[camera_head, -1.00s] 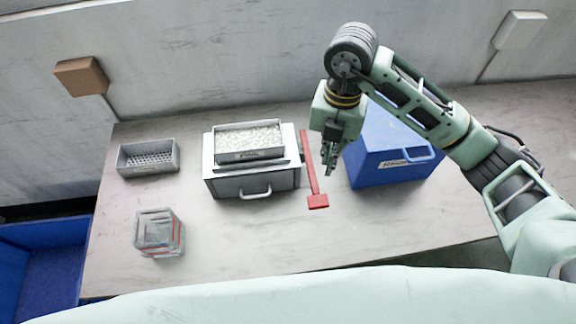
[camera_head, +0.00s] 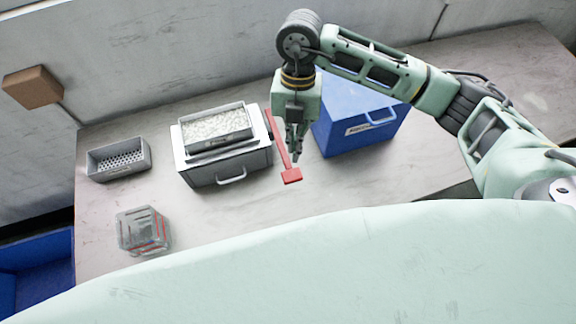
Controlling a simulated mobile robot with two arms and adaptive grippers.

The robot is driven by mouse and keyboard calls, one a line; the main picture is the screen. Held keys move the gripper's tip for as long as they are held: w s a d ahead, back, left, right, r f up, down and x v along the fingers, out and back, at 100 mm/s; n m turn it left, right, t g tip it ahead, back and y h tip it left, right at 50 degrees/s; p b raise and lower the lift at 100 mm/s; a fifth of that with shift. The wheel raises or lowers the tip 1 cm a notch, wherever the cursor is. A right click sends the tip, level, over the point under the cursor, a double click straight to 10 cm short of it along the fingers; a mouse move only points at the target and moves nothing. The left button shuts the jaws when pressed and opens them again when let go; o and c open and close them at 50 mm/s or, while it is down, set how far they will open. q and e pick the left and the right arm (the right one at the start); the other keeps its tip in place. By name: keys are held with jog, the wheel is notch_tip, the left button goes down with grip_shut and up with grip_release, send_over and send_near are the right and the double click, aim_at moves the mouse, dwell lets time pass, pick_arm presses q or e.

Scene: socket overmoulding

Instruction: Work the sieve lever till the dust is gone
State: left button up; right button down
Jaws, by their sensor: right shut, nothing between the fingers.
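The sieve is a grey tray of white granules (camera_head: 217,124) on top of a light metal box (camera_head: 205,174) with a front handle. The red lever (camera_head: 279,142) runs along the box's right side and ends in a flat red paddle (camera_head: 291,176) towards me. My right gripper (camera_head: 296,158) is shut and empty, pointing down just beside the lever near its paddle end. I cannot tell whether it touches the lever. No dust can be made out among the granules at this size. My left gripper is not in view.
A blue box with a handle (camera_head: 345,131) stands right of the lever, behind my gripper. A perforated grey tray (camera_head: 120,160) and a clear container with red edges (camera_head: 143,230) are on the left. A blue bin (camera_head: 40,268) is beyond the table's left edge. The table front is clear.

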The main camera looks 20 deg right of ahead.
aim_at(292, 173)
jog(key=shift+f, duration=0.15)
jog(key=shift+b+x, duration=2.15)
jog(key=shift+x, duration=1.2)
